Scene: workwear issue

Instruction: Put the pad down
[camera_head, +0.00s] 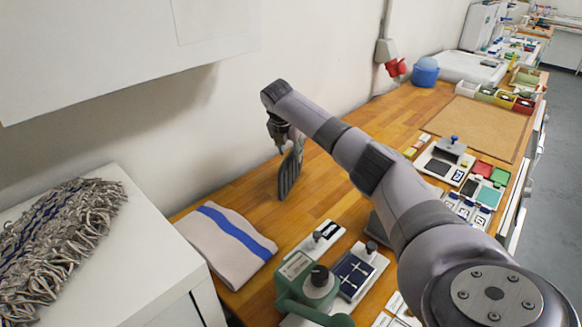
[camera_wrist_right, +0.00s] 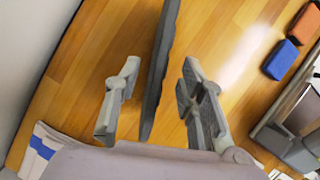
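The pad is a thin dark grey slab with a ribbed face (camera_head: 290,174). It stands on edge, close to upright, over the wooden table, its lower end at or very near the surface. My right gripper (camera_head: 280,132) is above it, pointing down. In the right wrist view the pad (camera_wrist_right: 160,70) runs edge-on between the two fingers of my right gripper (camera_wrist_right: 160,95). A gap shows on each side, so the fingers look open around it. Whether the pad touches the table is unclear. My left gripper is not in view.
A folded cloth with a blue stripe (camera_head: 228,243) lies left of a green device (camera_head: 310,288). Small trays and a cork board (camera_head: 480,127) are farther right. A white cabinet with a fringed mop head (camera_head: 60,240) is at left. Bare table (camera_head: 235,185) surrounds the pad.

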